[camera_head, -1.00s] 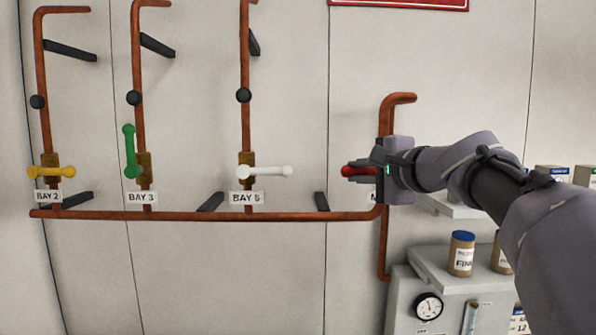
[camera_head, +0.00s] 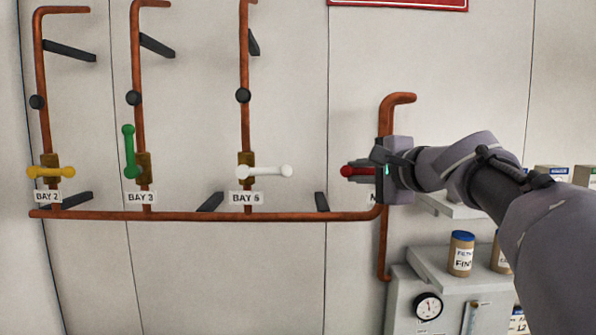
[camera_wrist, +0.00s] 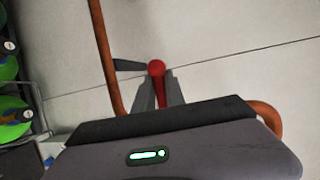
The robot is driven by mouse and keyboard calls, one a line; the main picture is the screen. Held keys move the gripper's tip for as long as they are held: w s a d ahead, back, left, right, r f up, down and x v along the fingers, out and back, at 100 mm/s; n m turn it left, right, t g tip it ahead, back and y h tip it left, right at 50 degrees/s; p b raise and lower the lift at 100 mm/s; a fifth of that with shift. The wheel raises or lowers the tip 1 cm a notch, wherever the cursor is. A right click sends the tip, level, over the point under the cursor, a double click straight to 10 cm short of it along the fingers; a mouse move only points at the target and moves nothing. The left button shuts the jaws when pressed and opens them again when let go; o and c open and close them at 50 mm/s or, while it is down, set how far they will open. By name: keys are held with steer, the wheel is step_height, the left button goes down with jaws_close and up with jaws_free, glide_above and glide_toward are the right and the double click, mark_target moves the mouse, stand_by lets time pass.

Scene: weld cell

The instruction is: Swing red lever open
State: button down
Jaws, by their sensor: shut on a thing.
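The red lever (camera_head: 347,171) lies level in the head view, its round end pointing left from the copper riser at the right. My gripper (camera_head: 360,172) is shut on the red lever, and its body hides the lever's pivot and valve. In the wrist view the lever's red knob (camera_wrist: 157,68) shows between the two grey fingers of my gripper (camera_wrist: 158,88). A label behind my gripper is mostly hidden.
Yellow (camera_head: 51,172), green (camera_head: 130,152) and white (camera_head: 265,171) levers sit on copper pipes to the left. The green one stands upright, the others lie level. A grey cabinet (camera_head: 405,300) with a gauge and shelves with jars stand below right.

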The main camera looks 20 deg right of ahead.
steer(key=shift+r+b, duration=0.1)
steer(key=shift+b, duration=0.2)
steer(key=shift+d+r+m+t+y+b, duration=0.15)
steer(key=shift+r+m+t+b, duration=0.2)
steer(key=shift+m+b, duration=0.25)
steer(key=shift+r+m+t+y+b, duration=0.15)
steer(key=shift+r+m+t+b, duration=0.15)
steer(key=shift+m+b, duration=0.3)
steer(key=r+m+b, duration=0.1)
steer(key=r+m+t+b, duration=0.1)
steer(key=m, duration=0.1)
steer(key=shift+s+d+t, duration=0.2)
steer(key=shift+d+t, duration=0.05)
steer(key=shift+d, duration=0.15)
steer(key=m, duration=0.1)
steer(key=r+m+t+b, duration=0.1)
steer(key=d+m+b, duration=0.1)
steer(key=shift+s+r+m, duration=0.2)
steer(key=shift+r+m, duration=0.05)
steer(key=shift+m, duration=0.15)
steer(key=shift+s+d+r+m+t+h+b, duration=0.1)
steer(key=shift+d+r+m+t+h+b, duration=0.15)
steer(key=shift+m, duration=0.4)
steer(key=shift+s+d+r+m+t+h+b, duration=0.1)
steer(key=shift+d+r+m+t+h+b, duration=0.2)
steer(key=shift+m, duration=0.4)
steer(key=shift+s+d+r+m+t+h+b, duration=0.1)
steer(key=shift+d+m+t+h+b, duration=0.2)
steer(key=shift+m, duration=0.35)
steer(key=shift+a, duration=0.1)
